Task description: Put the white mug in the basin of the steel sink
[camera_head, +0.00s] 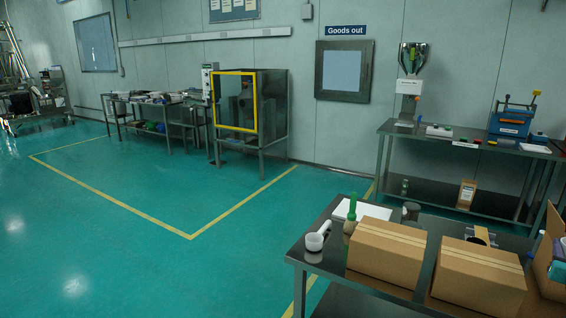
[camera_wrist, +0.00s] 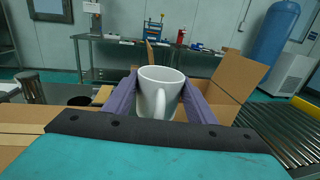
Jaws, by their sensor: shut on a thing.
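The white mug (camera_wrist: 160,88) is upright in the wrist view, its open rim up and its handle toward the camera. My gripper (camera_wrist: 159,95) is shut on it, with one purple-grey finger on each side of the mug. The mug's lower part is hidden behind the gripper's dark front edge. I cannot make out the mug in the head view. I cannot identify the steel sink or its basin in either view.
A steel table (camera_head: 322,262) at the lower right bears a white mortar with pestle (camera_head: 315,242), a green-topped bottle (camera_head: 351,212) and closed cardboard boxes (camera_head: 386,250). An open carton and a roller conveyor (camera_wrist: 285,132) lie beyond the mug. Green floor (camera_head: 120,235) is clear at left.

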